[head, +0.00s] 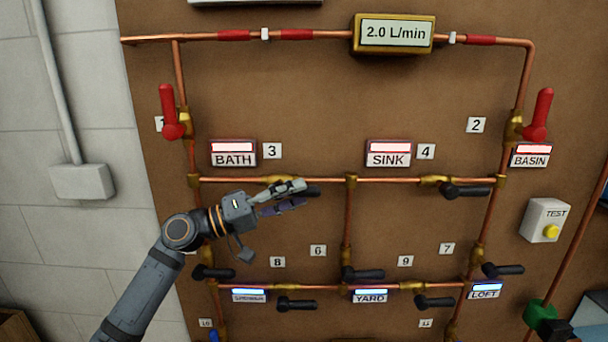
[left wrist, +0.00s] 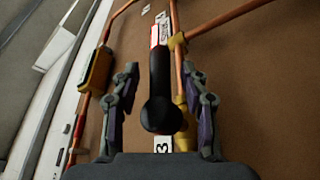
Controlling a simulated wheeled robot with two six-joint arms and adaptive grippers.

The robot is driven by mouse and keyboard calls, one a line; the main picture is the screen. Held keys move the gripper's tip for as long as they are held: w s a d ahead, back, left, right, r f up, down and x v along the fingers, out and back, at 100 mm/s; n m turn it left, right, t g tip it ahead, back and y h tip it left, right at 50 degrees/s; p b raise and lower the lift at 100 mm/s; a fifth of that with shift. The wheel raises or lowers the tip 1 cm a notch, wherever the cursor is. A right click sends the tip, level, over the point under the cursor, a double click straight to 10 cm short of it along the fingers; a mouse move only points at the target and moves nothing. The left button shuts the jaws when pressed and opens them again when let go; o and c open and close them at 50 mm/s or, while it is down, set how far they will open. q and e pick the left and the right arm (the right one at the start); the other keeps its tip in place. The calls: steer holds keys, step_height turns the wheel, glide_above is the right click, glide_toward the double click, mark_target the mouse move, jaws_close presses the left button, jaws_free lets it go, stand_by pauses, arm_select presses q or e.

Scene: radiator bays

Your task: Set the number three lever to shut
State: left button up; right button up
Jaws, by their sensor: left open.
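The number three lever is a black handle (head: 312,192) beside the 3 label (head: 272,151), just below the upper horizontal copper pipe and roughly parallel to it. My left gripper (head: 290,196) reaches it from the left and covers much of it in the head view. In the left wrist view, the black handle (left wrist: 160,85) lies between the spread fingers of the left gripper (left wrist: 159,80), with a gap visible on each side. The 3 label (left wrist: 162,145) shows at the bottom there. My right gripper is not in view.
A similar black lever (head: 466,191) by label 4 lies along the same pipe to the right. Red levers (head: 170,112) (head: 541,115) stand at both sides. Several black levers sit lower on the board. A flow meter (head: 394,33) reads 2.0 L/min.

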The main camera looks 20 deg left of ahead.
arm_select(q)
steer(key=shift+p+x, duration=0.45)
steer(key=shift+x, duration=0.9)
steer(key=shift+f, duration=0.1)
steer(key=shift+c, duration=0.3)
jaws_close()
